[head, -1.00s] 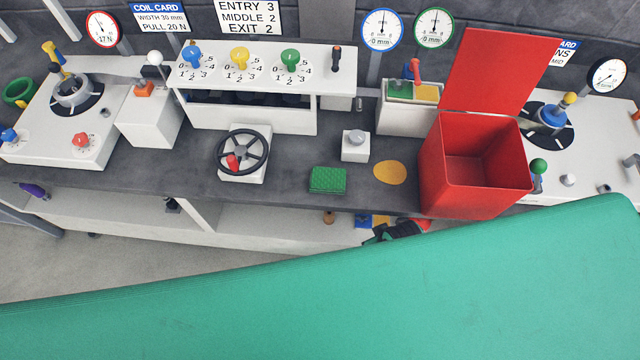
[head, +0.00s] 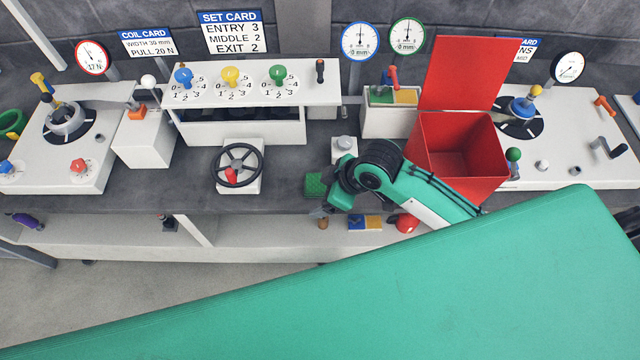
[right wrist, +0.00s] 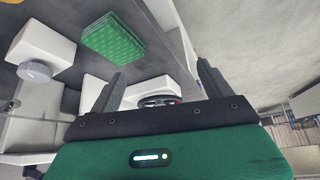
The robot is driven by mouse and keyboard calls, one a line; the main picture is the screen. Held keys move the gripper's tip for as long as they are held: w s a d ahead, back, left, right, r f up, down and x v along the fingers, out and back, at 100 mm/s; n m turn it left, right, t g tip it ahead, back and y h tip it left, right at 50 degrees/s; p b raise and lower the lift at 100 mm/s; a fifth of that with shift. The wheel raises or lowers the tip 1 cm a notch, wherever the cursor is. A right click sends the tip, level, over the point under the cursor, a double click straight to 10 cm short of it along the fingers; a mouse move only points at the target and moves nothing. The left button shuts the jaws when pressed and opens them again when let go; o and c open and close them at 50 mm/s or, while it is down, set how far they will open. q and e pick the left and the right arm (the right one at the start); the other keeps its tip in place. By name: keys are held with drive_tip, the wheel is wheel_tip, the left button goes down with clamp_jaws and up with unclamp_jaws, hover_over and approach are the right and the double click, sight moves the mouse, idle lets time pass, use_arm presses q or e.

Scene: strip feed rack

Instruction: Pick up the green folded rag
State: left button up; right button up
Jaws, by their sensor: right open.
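The green folded rag (head: 315,184) lies flat on the dark bench top, right of the black handwheel; my right arm hides part of it in the head view. In the right wrist view the rag (right wrist: 115,38) shows whole, beyond and left of the fingers. My right gripper (head: 322,212) is by the bench's front edge, just in front of the rag and apart from it. In the right wrist view the gripper (right wrist: 160,82) has its two fingers spread with nothing between them. My left gripper is not in view.
The handwheel (head: 237,165) stands left of the rag. A white block with a grey knob (head: 344,149) stands behind it, to the right. An open red bin (head: 490,150) is farther right. A lower shelf (head: 270,232) holds small items. Bare bench lies between handwheel and rag.

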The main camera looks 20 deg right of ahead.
drive_tip(key=w+d+r+n+g, duration=0.1)
drive_tip(key=w+d+r+n, duration=0.1)
drive_tip(key=w+r+n, duration=0.1)
drive_tip(key=g, duration=0.1)
approach(321, 185)
drive_tip(key=f+p, duration=0.1)
drive_tip(key=w+a+f+p, duration=0.1)
drive_tip(key=shift+a+f+n+h, duration=0.15)
drive_tip(key=shift+f+n+h, duration=0.15)
drive_tip(key=shift+a+f+p, duration=0.2)
drive_tip(key=shift+f+p, duration=0.15)
drive_tip(key=p+x, duration=0.1)
drive_tip(key=x, duration=0.3)
drive_tip(key=shift+f+p, duration=0.1)
drive_tip(key=shift+p, duration=0.25)
drive_tip(key=shift+a+f, duration=0.1)
drive_tip(key=shift+f, duration=0.15)
drive_tip(key=shift+f, duration=0.2)
drive_tip(key=shift+c, duration=0.2)
drive_tip(key=c, duration=1)
